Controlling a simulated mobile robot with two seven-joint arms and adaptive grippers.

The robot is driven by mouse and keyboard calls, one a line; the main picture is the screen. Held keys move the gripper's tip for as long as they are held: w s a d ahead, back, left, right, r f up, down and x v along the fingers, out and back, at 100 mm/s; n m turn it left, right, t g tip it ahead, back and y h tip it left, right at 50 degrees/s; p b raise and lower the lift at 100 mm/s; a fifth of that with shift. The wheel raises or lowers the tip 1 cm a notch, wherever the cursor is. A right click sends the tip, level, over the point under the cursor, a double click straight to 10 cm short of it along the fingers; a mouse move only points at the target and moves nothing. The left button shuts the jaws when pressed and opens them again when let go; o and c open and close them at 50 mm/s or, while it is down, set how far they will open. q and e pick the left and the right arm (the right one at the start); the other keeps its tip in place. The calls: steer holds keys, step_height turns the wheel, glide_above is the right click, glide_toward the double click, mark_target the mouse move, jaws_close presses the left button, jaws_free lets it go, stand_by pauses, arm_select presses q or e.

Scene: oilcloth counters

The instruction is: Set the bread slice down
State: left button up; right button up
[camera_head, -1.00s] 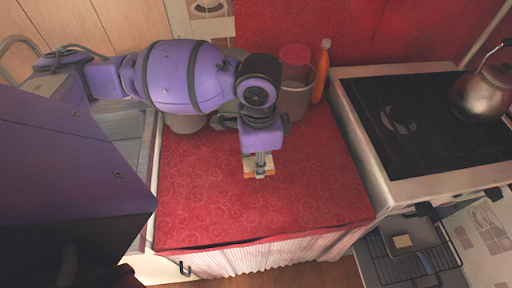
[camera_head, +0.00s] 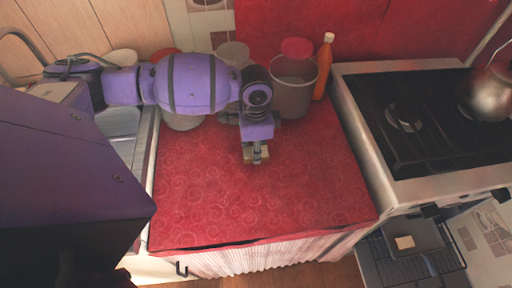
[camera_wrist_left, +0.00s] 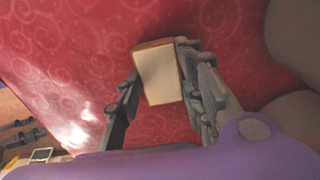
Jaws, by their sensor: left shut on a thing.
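My left gripper (camera_head: 255,155) is over the red cloth-covered counter (camera_head: 240,208), behind its middle. It is shut on the bread slice (camera_wrist_left: 159,76), a pale slab with a brown crust, held between the two fingers in the left wrist view. In the head view only a small edge of the slice shows at the fingertips. The slice is close to the cloth; I cannot tell whether it touches. My right gripper is not in view.
A grey pot or jar (camera_head: 292,96) and an orange bottle (camera_head: 323,70) stand at the back right of the counter. A stove (camera_head: 425,115) with a kettle (camera_head: 486,97) is to the right. The front of the counter is clear.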

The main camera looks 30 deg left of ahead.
arm_select(q)
steer(key=shift+f, duration=0.1)
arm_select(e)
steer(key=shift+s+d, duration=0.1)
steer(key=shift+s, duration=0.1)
arm_select(q)
steer(key=o, duration=0.7)
steer(key=shift+o, duration=1.1)
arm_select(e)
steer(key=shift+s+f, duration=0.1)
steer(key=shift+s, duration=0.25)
